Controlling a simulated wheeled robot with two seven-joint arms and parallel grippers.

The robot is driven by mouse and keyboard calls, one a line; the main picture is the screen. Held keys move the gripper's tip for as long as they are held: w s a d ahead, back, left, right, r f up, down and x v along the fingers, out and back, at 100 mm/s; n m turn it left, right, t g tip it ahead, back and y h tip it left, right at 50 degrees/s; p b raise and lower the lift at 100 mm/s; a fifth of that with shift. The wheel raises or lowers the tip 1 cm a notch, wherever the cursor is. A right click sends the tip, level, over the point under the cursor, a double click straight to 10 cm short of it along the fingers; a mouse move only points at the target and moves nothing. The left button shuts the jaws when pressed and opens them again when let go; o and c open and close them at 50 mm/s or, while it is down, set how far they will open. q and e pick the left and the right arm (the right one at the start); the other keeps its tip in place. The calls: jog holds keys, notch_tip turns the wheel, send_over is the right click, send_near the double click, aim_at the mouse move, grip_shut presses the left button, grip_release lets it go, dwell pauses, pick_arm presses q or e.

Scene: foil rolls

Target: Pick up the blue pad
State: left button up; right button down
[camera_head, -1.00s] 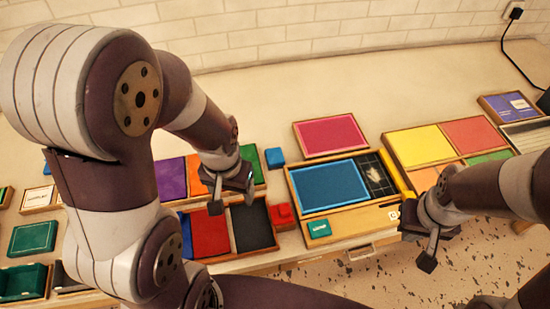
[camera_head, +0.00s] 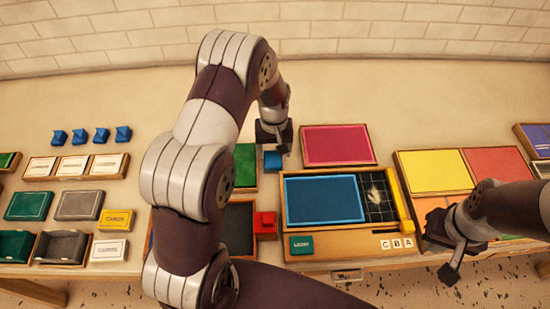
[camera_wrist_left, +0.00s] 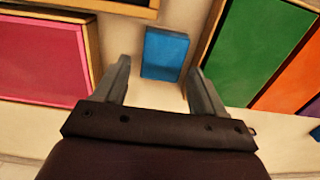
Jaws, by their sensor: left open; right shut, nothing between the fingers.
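A small blue block (camera_head: 272,160) lies on the table just left of the pink pad; in the left wrist view it shows as a blue rectangle (camera_wrist_left: 165,54). A large flat blue pad (camera_head: 323,200) lies in a wooden tray nearer the front. My left gripper (camera_head: 273,143) is open and empty above the small blue block, which appears between and beyond its fingertips in the left wrist view. Whether the fingers touch it I cannot tell. My right gripper (camera_head: 456,255) is shut and empty by the table's front edge at right.
The framed pink pad (camera_head: 336,145) and green pad (camera_head: 245,165) flank the small block closely. A red block (camera_head: 265,221) stands left of the large blue pad. Several small blue stamps (camera_head: 101,135) stand at the left. The back of the table is clear.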

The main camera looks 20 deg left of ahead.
aim_at(273, 159)
pick_arm(q)
jog(key=f, duration=0.2)
jog(key=shift+s+f+p, duration=0.3)
jog(key=shift+f+p, duration=0.05)
jog(key=shift+f, duration=0.05)
jog(key=shift+a+f, duration=0.15)
jog(key=shift+f, duration=0.3)
pick_arm(e)
jog(key=shift+s+a+r, duration=0.2)
jog(key=shift+s+r, duration=0.05)
jog(key=shift+r, duration=0.5)
pick_arm(q)
jog(key=c, duration=0.8)
jog(key=shift+r, duration=0.15)
